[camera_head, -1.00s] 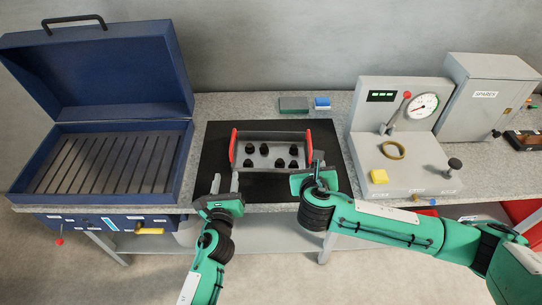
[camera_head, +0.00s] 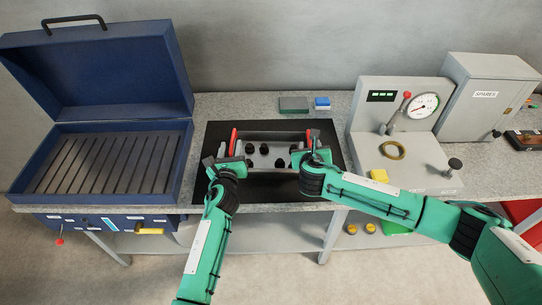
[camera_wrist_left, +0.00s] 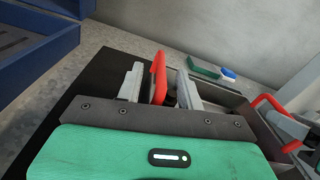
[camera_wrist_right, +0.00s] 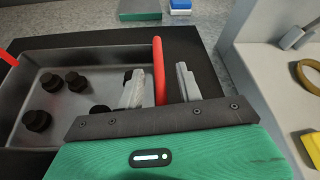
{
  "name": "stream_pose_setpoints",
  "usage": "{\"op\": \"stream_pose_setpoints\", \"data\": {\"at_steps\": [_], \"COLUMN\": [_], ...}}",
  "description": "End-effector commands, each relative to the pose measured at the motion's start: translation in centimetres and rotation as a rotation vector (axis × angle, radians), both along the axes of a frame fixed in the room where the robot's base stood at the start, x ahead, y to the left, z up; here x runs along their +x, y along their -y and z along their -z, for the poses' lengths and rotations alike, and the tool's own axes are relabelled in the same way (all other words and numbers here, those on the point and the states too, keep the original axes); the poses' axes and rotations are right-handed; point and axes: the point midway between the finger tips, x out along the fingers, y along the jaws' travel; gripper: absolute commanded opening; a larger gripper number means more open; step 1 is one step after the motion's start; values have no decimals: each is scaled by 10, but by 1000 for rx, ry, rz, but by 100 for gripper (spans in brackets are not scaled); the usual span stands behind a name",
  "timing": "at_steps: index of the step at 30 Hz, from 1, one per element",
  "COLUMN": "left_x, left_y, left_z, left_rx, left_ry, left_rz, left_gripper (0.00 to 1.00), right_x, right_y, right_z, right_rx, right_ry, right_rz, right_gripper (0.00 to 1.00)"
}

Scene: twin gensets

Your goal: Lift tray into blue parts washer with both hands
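The grey metal tray (camera_head: 270,137) with several black round parts in it lies on a black mat (camera_head: 325,130) on the bench. It has a red handle at each end. My left gripper (camera_head: 227,152) is open, its fingers on either side of the left red handle (camera_wrist_left: 158,78). My right gripper (camera_head: 313,140) is open, its fingers on either side of the right red handle (camera_wrist_right: 159,70). Neither gripper is visibly closed on a handle. The blue parts washer (camera_head: 98,112) stands left of the mat, lid up, with a slatted grate inside.
A grey gauge panel (camera_head: 395,135) with a yellow block and a brass ring stands right of the mat. A grey SPARES cabinet (camera_head: 490,95) is further right. Green and blue blocks (camera_head: 294,104) lie behind the tray. The washer's front wall and side rim stand above the bench.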

Motion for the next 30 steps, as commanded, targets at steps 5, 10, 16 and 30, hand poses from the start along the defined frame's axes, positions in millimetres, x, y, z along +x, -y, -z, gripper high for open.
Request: {"op": "stream_pose_setpoints", "data": {"at_steps": [5, 10, 16, 30], "left_x": [10, 12, 11, 11], "left_y": [1, 1, 1, 1], "left_z": [0, 0, 0, 0], "left_rx": [0, 0, 0, -1], "left_ry": [0, -1, -1, -1], "left_rz": [1, 1, 1, 1], "left_gripper": [37, 37, 27, 0], "right_x": [10, 11, 11, 11], "right_y": [1, 1, 1, 1], "right_z": [4, 4, 4, 4], "right_rx": [0, 1, 1, 1], "right_ry": [0, 0, 0, 0], "right_rz": [0, 0, 0, -1], "right_gripper": [36, 36, 26, 0]}}
